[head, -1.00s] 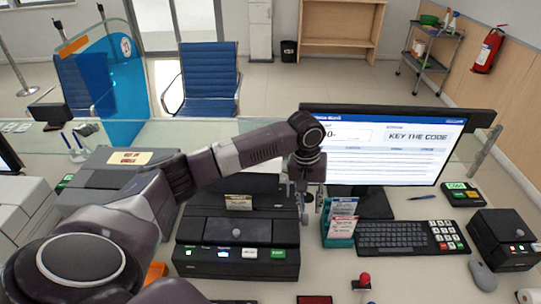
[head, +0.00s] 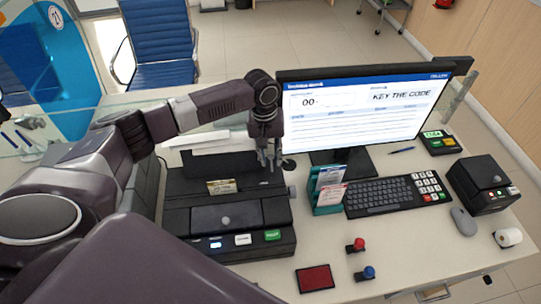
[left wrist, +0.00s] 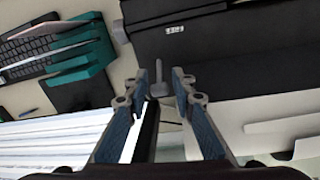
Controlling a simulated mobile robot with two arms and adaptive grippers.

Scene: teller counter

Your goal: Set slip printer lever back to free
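The slip printer (head: 224,215) is a black machine on the counter, left of the monitor, with a lit button row along its front. My left gripper (head: 269,160) is over its back right part, pointing down. In the left wrist view the gripper (left wrist: 158,90) has its two fingers apart. A small grey peg with a rounded base (left wrist: 158,82), which looks like the lever, shows between the fingertips beside the black printer body (left wrist: 220,50). I cannot tell whether the fingers touch it. My right gripper is not in view.
A teal card holder (head: 327,190) stands close right of the printer, with the keyboard (head: 382,195) beside it. The monitor (head: 370,110) rises behind. A red pad (head: 315,279) and two stamps, red (head: 356,245) and blue (head: 366,272), are in front.

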